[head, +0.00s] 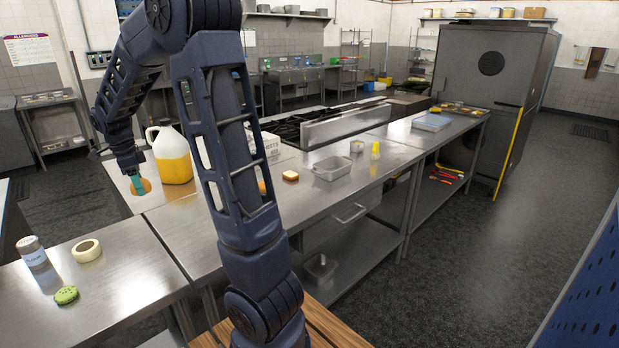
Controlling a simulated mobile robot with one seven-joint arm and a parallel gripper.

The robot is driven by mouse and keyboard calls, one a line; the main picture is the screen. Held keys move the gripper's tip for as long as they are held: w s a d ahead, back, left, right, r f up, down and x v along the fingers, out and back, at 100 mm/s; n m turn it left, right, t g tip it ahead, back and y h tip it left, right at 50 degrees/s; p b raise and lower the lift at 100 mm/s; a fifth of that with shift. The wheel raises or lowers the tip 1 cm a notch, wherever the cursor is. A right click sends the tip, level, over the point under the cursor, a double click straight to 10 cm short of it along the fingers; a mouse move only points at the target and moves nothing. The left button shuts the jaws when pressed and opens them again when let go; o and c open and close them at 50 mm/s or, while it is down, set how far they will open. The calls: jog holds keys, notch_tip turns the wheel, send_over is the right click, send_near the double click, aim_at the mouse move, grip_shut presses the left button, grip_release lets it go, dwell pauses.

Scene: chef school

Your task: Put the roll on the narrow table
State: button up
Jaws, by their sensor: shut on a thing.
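My gripper (139,184) points down at the left of the head view, its teal fingers shut on a round orange-brown roll (146,187). The fingers cover part of the roll. It appears just above a steel worktop (120,190), beside a jug of orange liquid; I cannot tell whether it touches the surface. Several steel tables show, and which one is the narrow table is not clear. One small table (50,99) stands against the left wall, away from my gripper.
The jug (174,155) stands close right of my gripper. A can (34,254), a tape-like ring (87,250) and a green round item (66,295) are on the near-left table (125,275). A bread piece (290,176) and metal pan (332,168) are on the long counter (270,215).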

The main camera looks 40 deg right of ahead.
jog(key=w+d+m, duration=0.2)
jog(key=d, duration=0.7)
jog(key=w+d+m, duration=0.2)
jog(key=d+m, duration=0.1)
jog(key=d, duration=0.5)
jog(key=m+g+y, duration=0.1)
jog(key=m, duration=0.9)
send_over(306, 194)
jog(key=f, duration=2)
jog(key=shift+w+d, duration=0.15)
jog(key=shift+w, duration=0.15)
jog(key=shift+f, duration=0.15)
jog(key=o, duration=0.8)
jog(key=shift+c, duration=0.2)
jog(key=shift+o, duration=1)
